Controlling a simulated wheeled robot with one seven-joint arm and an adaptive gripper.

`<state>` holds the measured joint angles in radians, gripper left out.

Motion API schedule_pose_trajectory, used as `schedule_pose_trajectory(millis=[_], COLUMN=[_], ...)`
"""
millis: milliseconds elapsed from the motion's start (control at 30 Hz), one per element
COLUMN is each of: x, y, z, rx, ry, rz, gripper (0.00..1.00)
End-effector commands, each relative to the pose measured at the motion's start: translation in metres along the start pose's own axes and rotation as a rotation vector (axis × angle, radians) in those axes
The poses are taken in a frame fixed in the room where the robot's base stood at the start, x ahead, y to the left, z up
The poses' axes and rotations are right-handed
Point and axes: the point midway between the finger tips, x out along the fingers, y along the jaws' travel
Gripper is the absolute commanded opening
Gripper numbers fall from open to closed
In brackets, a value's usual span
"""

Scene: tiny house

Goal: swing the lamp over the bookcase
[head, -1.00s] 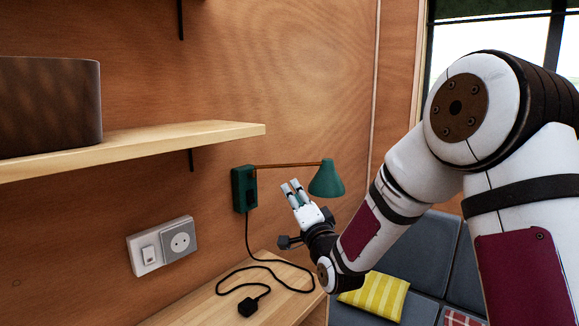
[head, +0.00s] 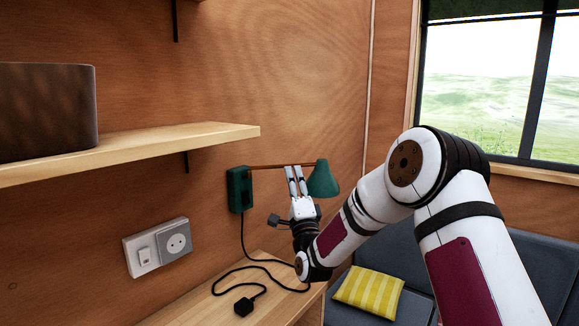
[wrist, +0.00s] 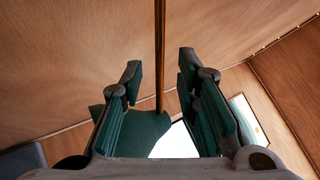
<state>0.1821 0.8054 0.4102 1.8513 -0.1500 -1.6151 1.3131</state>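The lamp has a green wall box (head: 240,189), a thin copper-brown arm (head: 268,166) and a green cone shade (head: 323,180). Its arm reaches right from the box, above the low wooden top (head: 205,303), apparently the bookcase. My gripper (head: 294,174) points up beside the shade, its fingertips overlapping the lamp arm in the head view. In the wrist view my gripper (wrist: 160,75) is open. The lamp arm (wrist: 159,55) runs down the gap between the fingers, and the shade (wrist: 132,138) is partly hidden behind the left finger. I cannot tell whether anything touches.
A wall shelf (head: 150,142) with a dark brown round-sided object (head: 45,110) is at upper left. A switch and socket (head: 157,247) sit below it. A sofa with a yellow cushion (head: 369,291) is at right.

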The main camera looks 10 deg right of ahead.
Motion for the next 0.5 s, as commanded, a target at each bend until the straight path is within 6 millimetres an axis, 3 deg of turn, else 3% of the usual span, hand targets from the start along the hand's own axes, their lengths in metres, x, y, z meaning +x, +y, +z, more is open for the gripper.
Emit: schedule_pose_trajectory(millis=[233, 500], x=[0.038, 0.051], y=[0.0, 0.001], z=[0.0, 0.0], rx=[0.0, 0.0], ry=[0.001, 0.0], rz=[-0.001, 0.001], gripper=[0.29, 0.29])
